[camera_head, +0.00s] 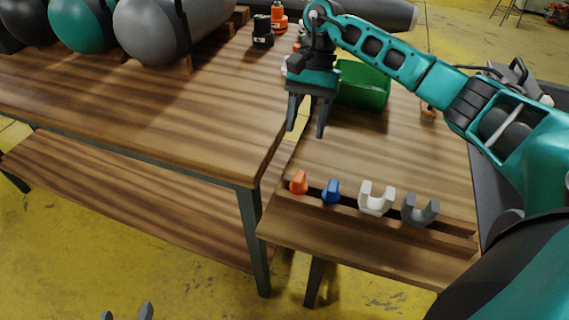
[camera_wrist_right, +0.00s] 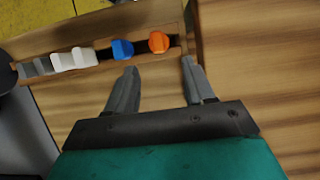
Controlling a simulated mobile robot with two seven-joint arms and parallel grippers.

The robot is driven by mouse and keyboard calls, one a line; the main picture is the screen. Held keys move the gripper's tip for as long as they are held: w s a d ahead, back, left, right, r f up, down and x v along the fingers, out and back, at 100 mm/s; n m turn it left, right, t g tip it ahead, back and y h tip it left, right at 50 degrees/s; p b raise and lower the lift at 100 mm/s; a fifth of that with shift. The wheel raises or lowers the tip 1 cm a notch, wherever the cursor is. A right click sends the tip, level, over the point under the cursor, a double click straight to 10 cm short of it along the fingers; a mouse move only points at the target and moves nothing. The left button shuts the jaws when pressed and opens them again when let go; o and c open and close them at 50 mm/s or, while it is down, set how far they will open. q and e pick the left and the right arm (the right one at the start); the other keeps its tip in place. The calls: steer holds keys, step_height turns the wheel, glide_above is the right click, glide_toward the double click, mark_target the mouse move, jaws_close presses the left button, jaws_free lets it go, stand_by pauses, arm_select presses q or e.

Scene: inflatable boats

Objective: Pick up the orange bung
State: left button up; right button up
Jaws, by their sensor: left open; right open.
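The orange bung (camera_head: 298,182) sits at the left end of a slotted wooden rack in the head view, beside a blue bung (camera_head: 331,191). In the right wrist view the orange bung (camera_wrist_right: 159,41) lies beyond and between my open fingertips, apart from them. My right gripper (camera_head: 306,133) is open and empty, pointing down above the bench behind the rack; it also shows in the right wrist view (camera_wrist_right: 160,72). My left gripper (camera_head: 127,312) shows only its fingertips at the bottom edge, over the floor, open and empty.
A white holder (camera_head: 376,199) and a grey holder (camera_head: 420,210) share the rack. A green bin (camera_head: 362,86) stands behind my right gripper. The larger wooden table (camera_head: 150,120) is to the left, with cylinders at its back; its near area is clear.

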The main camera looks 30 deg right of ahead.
glide_above(299, 176)
steer(key=w+d, duration=0.2)
steer(key=f, duration=0.6)
steer(key=shift+s+a+f+b, duration=0.15)
steer(key=shift+a+f+b, duration=0.1)
steer(key=shift+b, duration=0.15)
steer(key=x, duration=0.4)
steer(key=shift+s+f, duration=0.25)
steer(key=shift+s, duration=0.05)
steer(key=shift+s+a+f, duration=0.1)
steer(key=shift+f, duration=0.4)
steer(key=shift+c, duration=0.5)
steer(key=c, duration=0.7)
